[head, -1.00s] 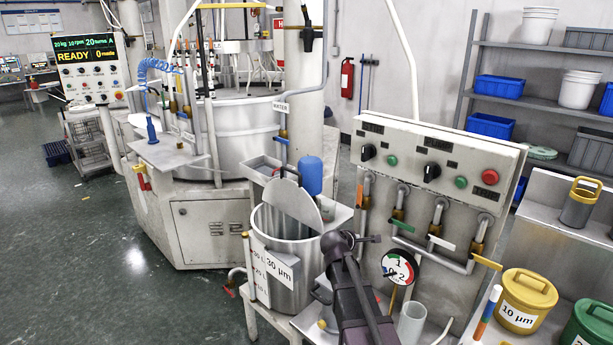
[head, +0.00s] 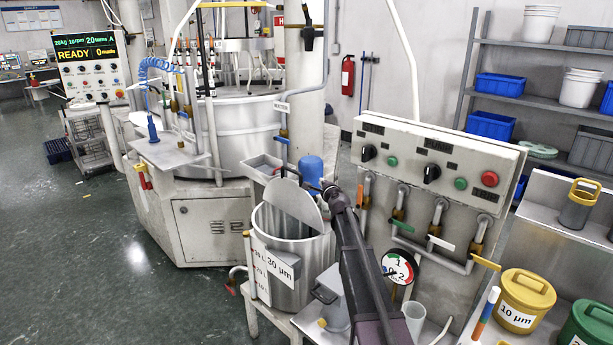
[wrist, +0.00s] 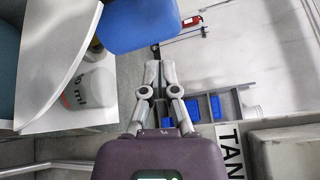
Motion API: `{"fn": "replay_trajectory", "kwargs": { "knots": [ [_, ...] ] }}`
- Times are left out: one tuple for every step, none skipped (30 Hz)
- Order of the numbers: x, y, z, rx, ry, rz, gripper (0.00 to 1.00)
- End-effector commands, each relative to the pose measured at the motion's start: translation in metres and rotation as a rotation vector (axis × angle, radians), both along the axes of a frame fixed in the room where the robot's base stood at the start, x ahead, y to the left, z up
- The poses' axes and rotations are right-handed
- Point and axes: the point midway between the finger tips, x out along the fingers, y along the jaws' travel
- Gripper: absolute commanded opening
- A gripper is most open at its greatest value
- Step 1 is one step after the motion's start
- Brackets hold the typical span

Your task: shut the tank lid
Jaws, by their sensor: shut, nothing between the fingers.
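The steel tank (head: 287,277), labelled 30 µm, stands at the lower middle of the head view. Its lid (head: 296,204) is a grey, rounded plate that stands raised and tilted at the mouth, so part of the dark inside shows. My gripper (head: 325,187) is just right of the lid's upper part, in front of a blue cylinder; I cannot tell whether it touches either. In the wrist view, my gripper (wrist: 157,64) has its fingers together and empty, below the blue cylinder (wrist: 140,22).
A valve panel (head: 440,165) with knobs, buttons and pipes stands right of my arm. A round gauge (head: 398,266) and a white cup (head: 414,318) are close beside the arm. Yellow (head: 524,300) and green (head: 588,328) buckets stand at right.

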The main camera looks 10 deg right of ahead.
Motion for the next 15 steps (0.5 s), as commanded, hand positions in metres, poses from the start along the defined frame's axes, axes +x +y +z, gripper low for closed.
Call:
{"fn": "replay_trajectory", "kwargs": {
  "knots": [
    [0.0044,0.0006,-0.0018,-0.046,0.009,0.018,0.00],
    [0.0053,0.0014,-0.0029,-0.069,0.013,0.027,0.00],
    [0.0061,0.0018,-0.0040,-0.091,0.017,0.036,0.00],
    [0.0064,0.0021,-0.0046,-0.105,0.019,0.041,0.00],
    [0.0066,0.0023,-0.0052,-0.114,0.020,0.045,0.00],
    [0.0066,0.0025,-0.0056,-0.121,0.022,0.048,0.00],
    [0.0065,0.0026,-0.0057,-0.123,0.023,0.049,0.00],
    [0.0064,0.0026,-0.0058,-0.124,0.023,0.049,0.00],
    [0.0062,0.0025,-0.0057,-0.123,0.023,0.049,0.00],
    [0.0061,0.0024,-0.0058,-0.122,0.023,0.049,0.00],
    [0.0061,0.0023,-0.0057,-0.122,0.022,0.048,0.00],
    [0.0061,0.0022,-0.0057,-0.121,0.022,0.047,0.00],
    [0.0062,0.0021,-0.0056,-0.121,0.022,0.047,0.00],
    [0.0062,0.0021,-0.0056,-0.121,0.022,0.047,0.00],
    [0.0063,0.0020,-0.0056,-0.120,0.022,0.047,0.00]
  ]
}}
